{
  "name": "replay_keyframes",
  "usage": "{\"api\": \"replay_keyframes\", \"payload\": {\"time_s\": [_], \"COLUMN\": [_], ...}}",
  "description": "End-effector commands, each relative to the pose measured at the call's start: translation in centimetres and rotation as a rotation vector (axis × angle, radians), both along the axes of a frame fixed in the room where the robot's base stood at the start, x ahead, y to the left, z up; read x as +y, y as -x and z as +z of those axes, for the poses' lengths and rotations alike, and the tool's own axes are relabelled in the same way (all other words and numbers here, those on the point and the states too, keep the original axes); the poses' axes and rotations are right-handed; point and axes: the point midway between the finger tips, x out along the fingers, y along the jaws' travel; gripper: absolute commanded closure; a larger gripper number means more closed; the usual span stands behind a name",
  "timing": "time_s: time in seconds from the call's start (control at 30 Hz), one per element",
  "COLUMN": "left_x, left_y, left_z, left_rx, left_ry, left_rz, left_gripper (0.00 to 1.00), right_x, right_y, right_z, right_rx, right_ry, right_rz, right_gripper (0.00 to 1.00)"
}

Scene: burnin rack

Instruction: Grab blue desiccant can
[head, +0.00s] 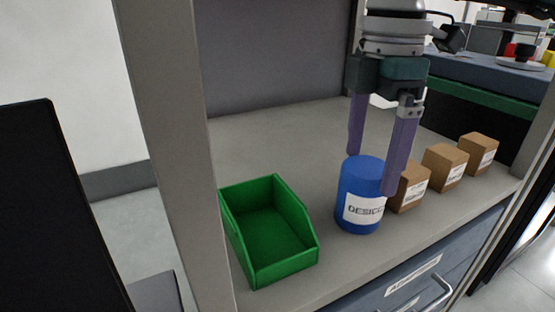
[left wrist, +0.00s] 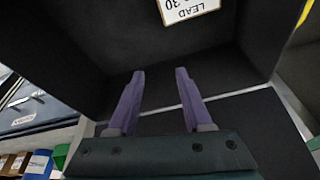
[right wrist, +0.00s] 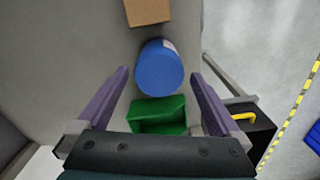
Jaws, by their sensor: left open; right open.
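The blue desiccant can (head: 361,178) stands upright on the grey shelf, with a white label on its front. My right gripper (head: 372,170) is open above it in the head view, pointing down, its purple fingers reaching to about the can's top. One finger overlaps the can's right edge in that view. In the right wrist view the can (right wrist: 158,68) lies ahead, between the lines of the open fingers (right wrist: 160,75). My left gripper (left wrist: 158,75) is open and empty in front of a dark surface. The can shows small at the lower left of the left wrist view (left wrist: 39,163).
A green open bin (head: 270,235) sits left of the can on the shelf (head: 300,130). Several brown boxes (head: 445,166) stand in a row to its right, the nearest close to the can. A grey post (head: 170,120) bounds the shelf at left. A drawer handle (head: 437,292) is below.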

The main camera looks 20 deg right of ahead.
Motion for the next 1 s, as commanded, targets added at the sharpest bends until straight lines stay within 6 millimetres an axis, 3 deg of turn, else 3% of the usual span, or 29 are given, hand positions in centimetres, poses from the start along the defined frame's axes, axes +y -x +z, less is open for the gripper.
{"api": "replay_keyframes", "payload": {"time_s": [0.4, 0.7, 1.0], "left_x": [0.3, 0.3, 0.2], "left_y": [0.1, 0.1, 0.1], "left_z": [-1.9, -1.9, -1.9], "left_rx": [0.002, 0.002, 0.003], "left_ry": [-0.011, -0.011, -0.009], "left_rz": [-0.006, -0.007, -0.006], "left_gripper": [0.5, 0.5, 0.5], "right_x": [0.1, 0.1, 0.1], "right_y": [-0.1, -0.1, -0.1], "right_z": [-6.0, -6.4, -6.4], "right_rx": [0.0, -0.001, -0.002], "right_ry": [-0.003, -0.004, -0.004], "right_rz": [0.002, 0.003, 0.003], "right_gripper": [0.0, 0.0, 0.34]}}
